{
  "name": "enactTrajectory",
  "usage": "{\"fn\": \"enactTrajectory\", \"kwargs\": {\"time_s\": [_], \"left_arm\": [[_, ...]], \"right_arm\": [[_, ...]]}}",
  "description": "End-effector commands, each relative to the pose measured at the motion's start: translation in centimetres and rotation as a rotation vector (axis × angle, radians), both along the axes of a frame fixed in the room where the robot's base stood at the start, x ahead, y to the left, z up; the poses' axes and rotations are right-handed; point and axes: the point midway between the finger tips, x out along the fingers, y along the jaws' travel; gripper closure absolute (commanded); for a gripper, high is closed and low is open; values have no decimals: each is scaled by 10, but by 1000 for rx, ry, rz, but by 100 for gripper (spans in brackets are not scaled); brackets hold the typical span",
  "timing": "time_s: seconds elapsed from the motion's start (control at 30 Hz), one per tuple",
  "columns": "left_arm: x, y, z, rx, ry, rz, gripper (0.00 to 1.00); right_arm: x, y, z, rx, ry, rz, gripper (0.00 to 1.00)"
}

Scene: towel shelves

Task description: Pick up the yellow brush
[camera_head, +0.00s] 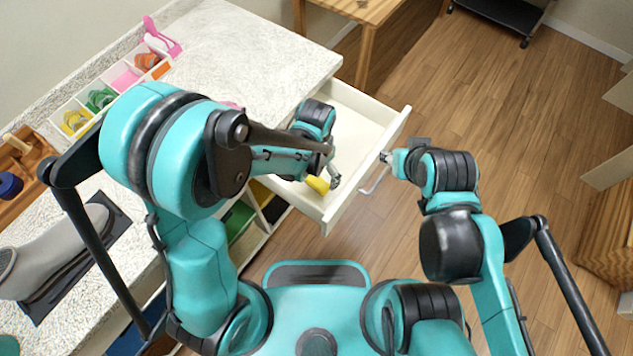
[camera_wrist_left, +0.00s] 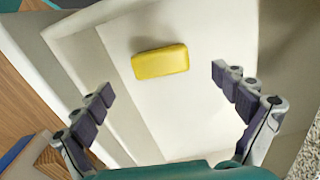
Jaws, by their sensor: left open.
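The yellow brush (camera_head: 317,185) lies inside the open white drawer (camera_head: 338,208); in the left wrist view the brush (camera_wrist_left: 160,61) is a plain yellow block on the pale drawer floor. My left gripper (camera_wrist_left: 161,80) is open and empty, its two fingers spread wide with the brush ahead between their tips. In the head view my left gripper (camera_head: 328,175) is over the drawer beside the brush, partly hidden by my left arm. My right gripper (camera_head: 386,158) is by the drawer's front, near its handle (camera_head: 374,183); its fingers are too small to judge.
The drawer walls stand close around the left gripper. The speckled white countertop (camera_head: 240,50) is beside the drawer, with a divided white tray (camera_head: 125,78) of coloured items. A grey boot (camera_head: 60,250) lies on the counter at left. Wooden floor (camera_head: 440,100) is clear on the right.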

Motion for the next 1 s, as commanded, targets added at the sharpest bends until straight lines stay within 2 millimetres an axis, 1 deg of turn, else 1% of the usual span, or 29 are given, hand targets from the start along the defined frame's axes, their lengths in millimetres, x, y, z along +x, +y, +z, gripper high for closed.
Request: {"fn": "enactTrajectory", "kwargs": {"time_s": [0.03, 0.17, 0.3, 0.4, 0.5, 0.67, 0.77, 0.8, 0.87, 0.9, 1.0], "left_arm": [[0, 0, -8, 0, 0, 1, 3], [1, 0, -19, -1, -1, 2, 3], [2, -1, -42, -1, -1, 2, 3], [1, 0, -56, -1, -1, 2, 3], [1, 0, -60, -1, -1, 3, 3], [1, 0, -58, -1, -1, 3, 3], [1, 0, -58, -1, -1, 3, 26], [1, 0, -58, -1, -1, 3, 37], [1, 0, -58, -1, -1, 3, 53], [1, 0, -58, -1, -1, 3, 58], [1, 0, -58, -1, -1, 3, 58]], "right_arm": [[0, 0, -5, 0, 0, 0, 60], [0, 0, -11, 0, 0, 0, 60], [0, 0, -25, 0, 0, 0, 60], [0, 0, -31, 0, 0, 0, 60], [0, 0, -32, 0, 0, 0, 60], [0, 0, -30, 0, 0, 0, 60], [0, 0, -30, 0, 0, 0, 60], [0, 0, -30, 0, 0, 0, 60], [0, 0, -30, 0, 0, 0, 60], [0, 0, -30, 0, 0, 0, 60], [0, 0, -30, 0, 0, 0, 60]]}}
